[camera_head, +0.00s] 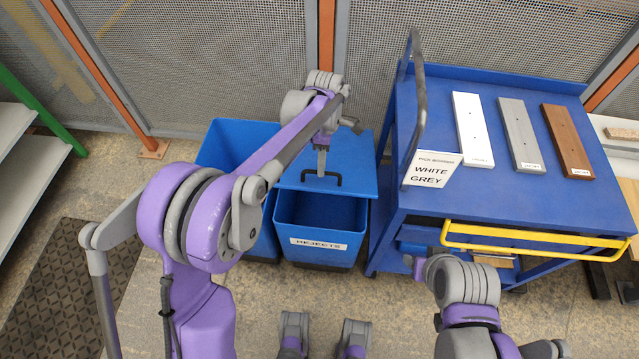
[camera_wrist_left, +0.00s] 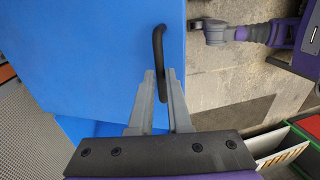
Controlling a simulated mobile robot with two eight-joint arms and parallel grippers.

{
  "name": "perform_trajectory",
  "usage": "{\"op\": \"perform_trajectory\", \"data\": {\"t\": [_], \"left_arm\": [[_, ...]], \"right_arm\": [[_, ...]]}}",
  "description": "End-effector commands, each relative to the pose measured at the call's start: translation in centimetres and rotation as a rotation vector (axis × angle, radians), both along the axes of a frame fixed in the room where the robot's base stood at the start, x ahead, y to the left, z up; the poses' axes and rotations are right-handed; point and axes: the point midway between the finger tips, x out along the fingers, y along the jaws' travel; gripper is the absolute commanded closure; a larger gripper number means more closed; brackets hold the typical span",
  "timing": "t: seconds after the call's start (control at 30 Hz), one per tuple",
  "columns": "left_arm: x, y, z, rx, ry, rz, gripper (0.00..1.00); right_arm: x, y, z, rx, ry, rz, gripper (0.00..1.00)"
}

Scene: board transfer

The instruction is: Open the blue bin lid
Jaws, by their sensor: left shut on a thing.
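The blue bin labelled REJECTS (camera_head: 318,246) stands on the floor left of the blue cart. Its blue lid (camera_head: 350,155) is raised at the front, and the bin's inside shows below it. The lid has a black handle (camera_head: 335,181), also seen in the left wrist view (camera_wrist_left: 158,45). My left gripper (camera_head: 321,172) is shut on the handle, whose end lies between the fingertips (camera_wrist_left: 163,80). My right gripper (camera_head: 424,268) is in front of the cart, apart from the bin; its jaws are too unclear to judge.
Another blue bin (camera_head: 238,135) stands open at the left. The blue cart (camera_head: 430,115) carries a white board (camera_head: 473,130), a grey board (camera_head: 521,135), a brown board (camera_head: 567,140) and a sign (camera_head: 432,170). A mesh fence (camera_head: 215,60) stands close behind.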

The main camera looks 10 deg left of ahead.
Motion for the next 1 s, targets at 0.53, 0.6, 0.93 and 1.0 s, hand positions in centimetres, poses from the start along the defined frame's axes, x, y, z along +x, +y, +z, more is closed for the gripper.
{"op": "perform_trajectory", "data": {"t": [0.53,0.6,0.93,1.0], "left_arm": [[5.5,0.3,5.3,0.005,-0.023,0.003,1.0],[5.6,0.3,5.3,0.005,-0.023,0.004,1.0],[5.6,0.3,5.1,0.005,-0.023,0.004,0.66],[5.6,0.3,5.2,0.005,-0.023,0.004,0.55]], "right_arm": [[0.7,0.0,3.9,0.0,-0.014,0.0,0.5],[0.6,0.0,3.9,0.0,-0.014,0.0,0.5],[0.6,0.0,3.8,0.0,-0.014,0.0,0.5],[0.6,0.0,3.8,0.0,-0.014,0.0,0.5]]}}
